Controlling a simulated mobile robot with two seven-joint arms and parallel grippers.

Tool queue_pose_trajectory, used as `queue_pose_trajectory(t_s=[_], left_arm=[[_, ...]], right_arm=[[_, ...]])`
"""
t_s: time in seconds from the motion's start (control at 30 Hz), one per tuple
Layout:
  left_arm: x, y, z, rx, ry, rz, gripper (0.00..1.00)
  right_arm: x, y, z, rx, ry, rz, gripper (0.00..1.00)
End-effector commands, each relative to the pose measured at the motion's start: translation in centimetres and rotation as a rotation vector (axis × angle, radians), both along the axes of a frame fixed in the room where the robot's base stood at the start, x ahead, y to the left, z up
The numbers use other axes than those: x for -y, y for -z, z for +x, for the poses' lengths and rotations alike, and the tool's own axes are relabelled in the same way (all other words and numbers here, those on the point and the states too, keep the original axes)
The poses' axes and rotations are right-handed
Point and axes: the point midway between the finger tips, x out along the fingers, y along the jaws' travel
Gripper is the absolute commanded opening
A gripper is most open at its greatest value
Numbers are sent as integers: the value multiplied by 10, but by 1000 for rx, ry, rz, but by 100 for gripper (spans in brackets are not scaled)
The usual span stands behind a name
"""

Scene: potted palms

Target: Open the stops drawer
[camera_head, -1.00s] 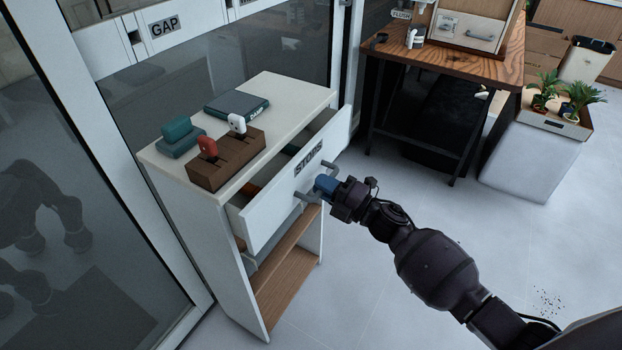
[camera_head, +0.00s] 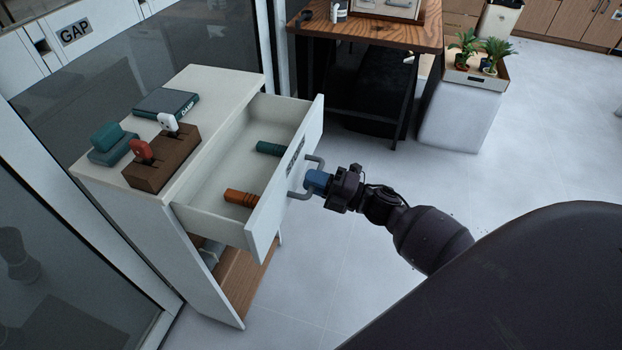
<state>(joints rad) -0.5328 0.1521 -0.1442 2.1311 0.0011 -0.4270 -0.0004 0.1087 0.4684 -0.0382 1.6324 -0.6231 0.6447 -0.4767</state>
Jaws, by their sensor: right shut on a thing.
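The stops drawer (camera_head: 262,228) is pulled well out of the white cabinet (camera_head: 130,203). Its label on the front panel shows only at a steep angle. Inside lie an orange-brown ridged piece (camera_head: 241,198) and a dark green ridged piece (camera_head: 270,148), apart from each other. My right gripper (camera_head: 317,182) has blue fingertips and is shut on the grey bar handle (camera_head: 297,192) of the drawer front. My left gripper is not in view.
On the cabinet top stand a brown block (camera_head: 160,170) with a red and a white handled piece, a teal stamp-like item (camera_head: 112,145) and a dark teal pad (camera_head: 166,103). A wooden table (camera_head: 375,35) and potted palms (camera_head: 489,55) are behind. Floor to the right is clear.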

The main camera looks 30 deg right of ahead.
Motion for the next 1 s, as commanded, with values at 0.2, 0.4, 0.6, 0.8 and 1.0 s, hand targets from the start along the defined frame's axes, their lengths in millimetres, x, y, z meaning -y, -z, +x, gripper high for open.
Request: queue_pose_trajectory(t_s=[0.2,0.4,0.6,0.8,1.0], left_arm=[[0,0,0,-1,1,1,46],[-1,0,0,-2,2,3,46],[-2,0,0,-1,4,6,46],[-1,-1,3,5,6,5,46],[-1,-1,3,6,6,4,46]], right_arm=[[0,0,0,-1,0,-1,28],[0,0,0,0,0,0,39],[1,1,-1,-1,0,-1,39],[15,5,-19,-4,1,0,39],[37,12,-48,-2,1,0,39]])
